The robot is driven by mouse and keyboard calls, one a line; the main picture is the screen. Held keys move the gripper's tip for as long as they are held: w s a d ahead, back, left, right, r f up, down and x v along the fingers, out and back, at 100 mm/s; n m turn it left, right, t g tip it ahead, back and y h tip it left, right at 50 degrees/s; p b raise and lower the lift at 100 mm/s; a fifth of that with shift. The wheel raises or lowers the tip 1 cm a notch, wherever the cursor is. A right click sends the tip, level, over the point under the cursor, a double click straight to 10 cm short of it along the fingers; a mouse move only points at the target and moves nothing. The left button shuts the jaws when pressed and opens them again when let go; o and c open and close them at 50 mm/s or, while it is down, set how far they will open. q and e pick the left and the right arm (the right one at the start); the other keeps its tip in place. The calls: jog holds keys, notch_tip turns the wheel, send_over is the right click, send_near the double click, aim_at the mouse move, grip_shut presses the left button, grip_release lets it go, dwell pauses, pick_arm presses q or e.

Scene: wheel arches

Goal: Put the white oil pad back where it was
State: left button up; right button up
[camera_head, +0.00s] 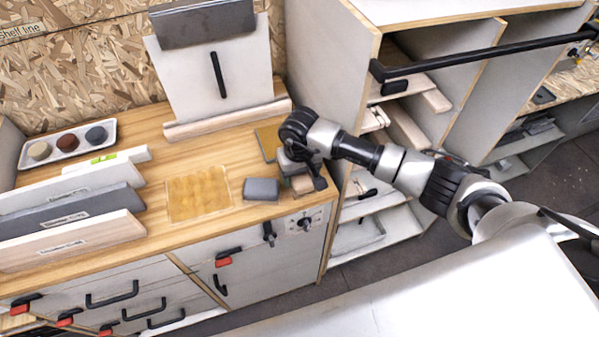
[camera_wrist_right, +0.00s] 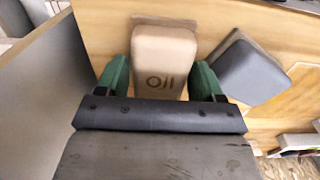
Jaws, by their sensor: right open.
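The white oil pad (camera_wrist_right: 163,55) is a cream block with rounded edges and "OIL" lettering, lying on the wooden worktop in the right wrist view. My right gripper (camera_wrist_right: 161,80) is open, with one green finger on each side of the pad's near end. I cannot tell whether the fingers touch it. In the head view my right gripper (camera_head: 304,184) is over the worktop's front right corner and mostly hides the pad. My left gripper is not in view.
A dark grey pad (camera_head: 262,189) lies just left of the gripper; it also shows in the wrist view (camera_wrist_right: 246,70). A yellowish square (camera_head: 198,193) lies further left on the worktop (camera_head: 225,150). Upright boards (camera_head: 70,210) and a tray (camera_head: 85,135) of round pieces stand left. A shelf unit (camera_head: 335,60) rises right.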

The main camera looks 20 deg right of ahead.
notch_tip(320, 180, up, 12)
jog(key=b, duration=0.4)
dwell(0.3)
